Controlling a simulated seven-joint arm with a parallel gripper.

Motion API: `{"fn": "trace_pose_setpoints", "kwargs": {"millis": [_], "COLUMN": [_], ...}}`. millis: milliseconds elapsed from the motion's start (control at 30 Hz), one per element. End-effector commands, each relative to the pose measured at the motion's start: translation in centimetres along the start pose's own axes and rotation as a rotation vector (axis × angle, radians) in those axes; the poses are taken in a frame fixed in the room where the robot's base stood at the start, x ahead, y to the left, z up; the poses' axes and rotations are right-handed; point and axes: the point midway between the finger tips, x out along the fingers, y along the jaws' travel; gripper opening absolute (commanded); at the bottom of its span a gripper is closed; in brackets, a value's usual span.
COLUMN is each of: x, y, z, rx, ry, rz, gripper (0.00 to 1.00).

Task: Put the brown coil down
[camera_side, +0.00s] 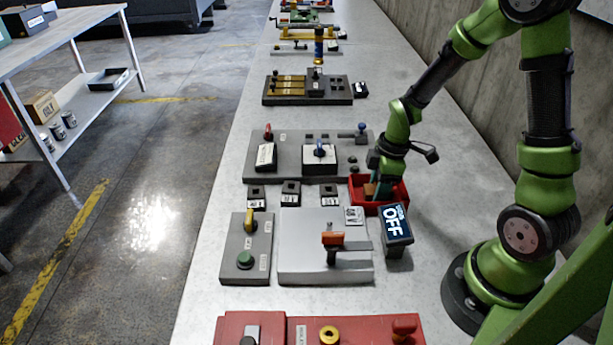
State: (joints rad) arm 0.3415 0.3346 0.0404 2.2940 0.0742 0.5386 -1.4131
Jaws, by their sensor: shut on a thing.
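My gripper (374,193) points down into a red open tray (398,206) at the right of the bench. A small brown piece (369,189), which looks like the brown coil, shows at the gripper's fingertips, inside the tray's outline. My gripper is shut on it. The fingers and the tray's wall hide part of it, and I cannot tell whether it touches the tray's floor.
Several small dark blocks (291,188) sit left of the tray. A grey control panel (285,140) lies behind.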

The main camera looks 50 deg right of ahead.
Motion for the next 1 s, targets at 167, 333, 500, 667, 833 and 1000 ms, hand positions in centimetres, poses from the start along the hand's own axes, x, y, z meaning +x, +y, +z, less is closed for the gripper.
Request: {"fn": "trace_pose_setpoints", "kwargs": {"millis": [167,333,500,667,833,1000], "x": [0.3,0.3,0.2,-1.3,-4.8,-8.4], "y": [0.0,0.0,0.0,0.1,0.2,0.1], "z": [0.0,0.0,0.0,-0.1,-0.1,-0.1], "rx": [0.000,0.000,-0.001,-0.002,-0.001,-0.001], "ry": [0.000,0.000,0.000,0.002,0.003,0.003], "rz": [0.000,0.000,0.000,0.004,0.007,0.006], "gripper": [0.50,0.57,0.57,0.57,0.57,0.57]}}
